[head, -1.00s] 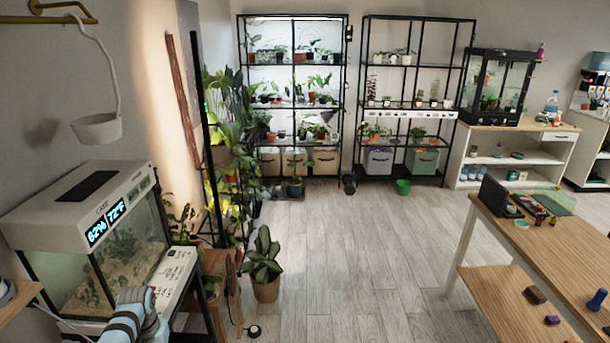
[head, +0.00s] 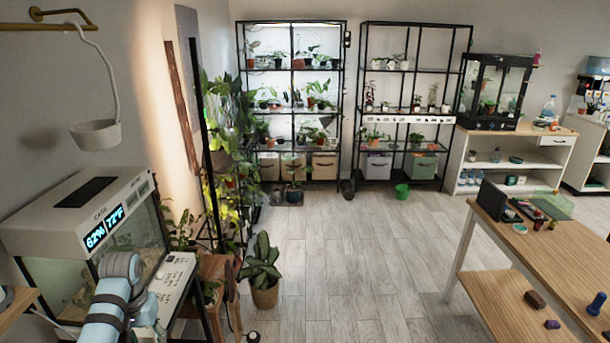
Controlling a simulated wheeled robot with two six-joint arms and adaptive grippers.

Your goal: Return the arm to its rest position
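My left arm, light blue with grey joints, comes in from the bottom left of the head view. It is raised in front of the glass terrarium (head: 95,245), whose white lid shows a lit display (head: 104,228). The arm covers part of the terrarium's glass front and part of the white panel (head: 176,274) at its right. The fingers of my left gripper cannot be made out. My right arm and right gripper do not show.
A potted plant (head: 263,270) stands on the floor beside a wooden stand (head: 216,268). A wooden table (head: 540,252) with small items is at the right. Black shelves (head: 345,100) stand at the back. The floor (head: 350,255) between is largely clear. A white hanging pot (head: 95,134) is upper left.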

